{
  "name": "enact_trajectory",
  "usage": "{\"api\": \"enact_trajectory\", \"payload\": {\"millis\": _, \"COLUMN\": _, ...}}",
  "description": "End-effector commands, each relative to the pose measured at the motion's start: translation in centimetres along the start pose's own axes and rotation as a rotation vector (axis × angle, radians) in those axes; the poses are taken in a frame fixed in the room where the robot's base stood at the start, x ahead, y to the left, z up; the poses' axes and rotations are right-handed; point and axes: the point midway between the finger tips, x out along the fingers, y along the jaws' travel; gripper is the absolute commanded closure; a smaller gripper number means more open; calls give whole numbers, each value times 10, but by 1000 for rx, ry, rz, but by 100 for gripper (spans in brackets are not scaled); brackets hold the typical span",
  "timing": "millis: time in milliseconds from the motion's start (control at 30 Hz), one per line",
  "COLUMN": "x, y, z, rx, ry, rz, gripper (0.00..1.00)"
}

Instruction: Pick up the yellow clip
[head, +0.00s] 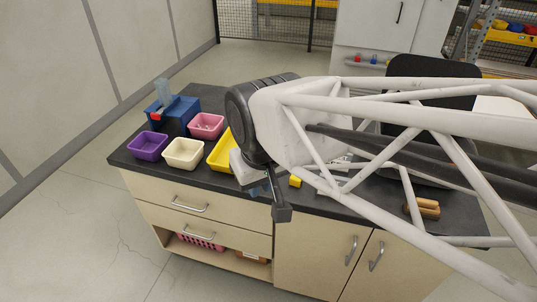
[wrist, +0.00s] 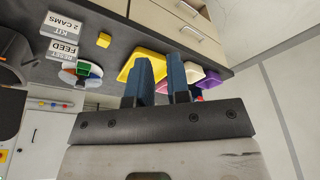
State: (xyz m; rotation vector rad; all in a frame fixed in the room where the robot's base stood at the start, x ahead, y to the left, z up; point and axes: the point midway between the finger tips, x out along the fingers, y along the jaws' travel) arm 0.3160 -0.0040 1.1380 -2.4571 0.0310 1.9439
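The yellow clip (head: 295,181) is a small yellow block on the dark countertop, just right of my gripper in the head view. In the wrist view the yellow clip (wrist: 104,40) lies on the counter to the left of the fingers, apart from them. My gripper (wrist: 161,66) shows two blue fingers with a gap between them and nothing held. In the head view my gripper (head: 268,192) hangs near the counter's front edge, partly hidden by my own wrist.
A yellow tray (head: 219,154), cream bin (head: 183,153), purple bin (head: 147,146) and pink bin (head: 206,125) stand left of my gripper. A blue device (head: 178,112) is behind them. Labelled blocks (wrist: 62,25) and a disc of coloured pieces (wrist: 82,72) lie left in the wrist view.

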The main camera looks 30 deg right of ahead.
Motion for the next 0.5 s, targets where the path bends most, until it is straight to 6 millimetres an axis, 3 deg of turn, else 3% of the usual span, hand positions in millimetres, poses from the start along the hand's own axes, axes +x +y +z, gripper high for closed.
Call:
{"api": "enact_trajectory", "payload": {"millis": 33, "x": 0, "y": 0, "z": 0, "rx": 0, "ry": 0, "rz": 0, "gripper": 76}}
{"api": "enact_trajectory", "payload": {"millis": 333, "x": 0, "y": 0, "z": 0, "rx": 0, "ry": 0, "rz": 0, "gripper": 30}}
{"api": "enact_trajectory", "payload": {"millis": 500, "x": 0, "y": 0, "z": 0, "rx": 0, "ry": 0, "rz": 0, "gripper": 28}}
